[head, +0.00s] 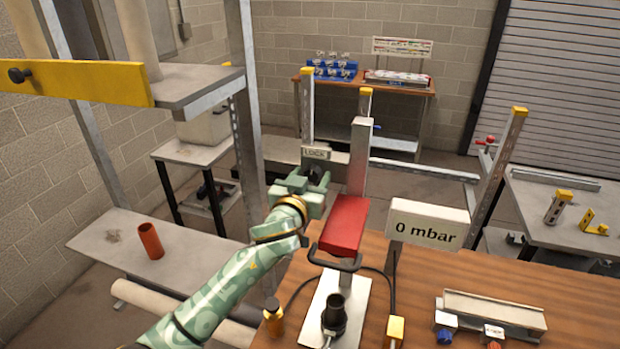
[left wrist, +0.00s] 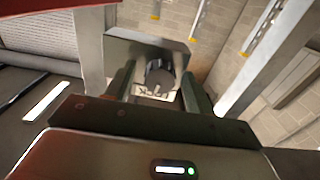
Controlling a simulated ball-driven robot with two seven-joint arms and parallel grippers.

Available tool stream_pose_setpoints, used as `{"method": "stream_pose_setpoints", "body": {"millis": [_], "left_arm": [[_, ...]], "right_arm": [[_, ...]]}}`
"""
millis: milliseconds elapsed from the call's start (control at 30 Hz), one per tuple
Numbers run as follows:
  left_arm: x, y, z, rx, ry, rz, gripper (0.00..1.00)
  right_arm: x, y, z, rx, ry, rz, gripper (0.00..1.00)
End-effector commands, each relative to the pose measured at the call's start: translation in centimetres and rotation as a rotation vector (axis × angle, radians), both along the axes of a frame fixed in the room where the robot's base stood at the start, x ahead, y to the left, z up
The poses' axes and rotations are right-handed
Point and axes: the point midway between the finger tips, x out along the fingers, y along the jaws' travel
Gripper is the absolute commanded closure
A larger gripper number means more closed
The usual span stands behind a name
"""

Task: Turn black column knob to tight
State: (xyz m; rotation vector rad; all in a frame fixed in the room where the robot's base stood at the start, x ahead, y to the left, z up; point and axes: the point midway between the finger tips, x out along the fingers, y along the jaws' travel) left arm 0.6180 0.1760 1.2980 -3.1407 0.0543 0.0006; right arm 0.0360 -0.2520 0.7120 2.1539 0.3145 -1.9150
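The black column knob (left wrist: 158,76) shows in the left wrist view on a grey plate, with a LOCK label (left wrist: 152,92) beside it. In the head view the LOCK label (head: 315,153) is on the metal column, and the knob (head: 316,172) is partly hidden by my gripper. My left gripper (head: 308,183) is at the knob. In the left wrist view its two fingers (left wrist: 158,82) stand open on either side of the knob, with a gap visible on each side. My right gripper is not in view.
A red block (head: 344,226) and a metal column (head: 359,150) stand just right of my left gripper. A 0 mbar display (head: 427,224) stands on the wooden table (head: 480,275). An amber bottle (head: 273,318) is at the table's left edge. A shelf frame (head: 245,120) stands to the left.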

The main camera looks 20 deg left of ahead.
Motion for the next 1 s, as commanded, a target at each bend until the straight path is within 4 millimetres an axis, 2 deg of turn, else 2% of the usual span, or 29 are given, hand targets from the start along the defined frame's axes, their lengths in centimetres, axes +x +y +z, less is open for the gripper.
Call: {"method": "stream_pose_setpoints", "body": {"millis": [33,133,167,567,1000], "left_arm": [[0.0,0.0,0.0,0.0,0.0,0.0,0.58],[0.0,0.0,0.0,0.0,0.0,0.0,0.85],[0.0,0.0,0.0,0.0,0.0,0.0,0.91],[-0.1,0.0,0.1,0.052,-0.001,0.0,0.91],[0.0,0.1,0.2,0.39,-0.012,0.0,0.91]], "right_arm": [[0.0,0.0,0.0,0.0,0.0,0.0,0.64],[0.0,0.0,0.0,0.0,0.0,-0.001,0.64],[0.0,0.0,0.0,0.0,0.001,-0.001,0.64],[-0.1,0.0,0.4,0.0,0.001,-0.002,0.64],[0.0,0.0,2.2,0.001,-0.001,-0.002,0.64]]}}
